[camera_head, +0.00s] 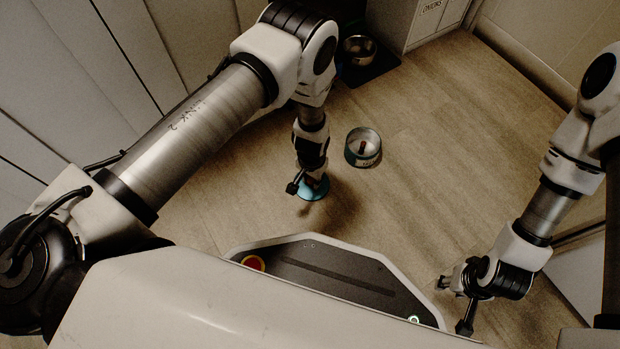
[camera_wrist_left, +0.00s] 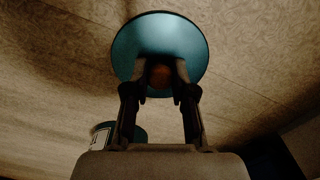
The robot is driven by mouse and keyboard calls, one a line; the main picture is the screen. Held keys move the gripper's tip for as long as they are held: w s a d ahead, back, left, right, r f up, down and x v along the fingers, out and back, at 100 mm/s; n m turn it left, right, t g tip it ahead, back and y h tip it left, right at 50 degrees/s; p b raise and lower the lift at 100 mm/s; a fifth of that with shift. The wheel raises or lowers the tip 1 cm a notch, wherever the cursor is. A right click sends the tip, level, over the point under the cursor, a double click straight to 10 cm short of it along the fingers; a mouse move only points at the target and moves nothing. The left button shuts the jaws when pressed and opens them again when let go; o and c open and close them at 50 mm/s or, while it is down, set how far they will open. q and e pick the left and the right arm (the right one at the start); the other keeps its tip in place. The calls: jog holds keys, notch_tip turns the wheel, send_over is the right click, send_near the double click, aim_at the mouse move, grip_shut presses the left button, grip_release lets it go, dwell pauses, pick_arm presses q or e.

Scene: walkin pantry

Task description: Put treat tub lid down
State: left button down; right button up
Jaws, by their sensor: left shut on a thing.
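The teal round treat tub lid (camera_head: 308,190) is under my left gripper (camera_head: 313,176) in the head view. In the left wrist view the lid (camera_wrist_left: 160,32) shows as a teal disc, with a brownish knob (camera_wrist_left: 160,76) between the fingers of my left gripper (camera_wrist_left: 160,84), which is shut on it. I cannot tell whether the lid touches the floor. The open treat tub (camera_head: 362,148) stands upright on the floor right of the lid, with a brown piece inside. My right gripper (camera_head: 452,302) is at the lower right, away from both; its finger gap is unclear.
A metal bowl (camera_head: 360,50) sits on a dark mat (camera_head: 385,68) at the back, beside a white cabinet (camera_head: 418,22). The wooden floor (camera_head: 450,150) right of the tub is clear. My base is at the front.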

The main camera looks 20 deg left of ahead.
aim_at(311, 179)
pick_arm(q)
jog(key=shift+f, duration=0.25)
jog(key=c, duration=1)
grip_release()
jog(key=shift+o, duration=0.2)
jog(key=shift+r, duration=0.2)
notch_tip(311, 179, up, 12)
jog(key=p, duration=1.1)
jog(key=shift+p, duration=0.35)
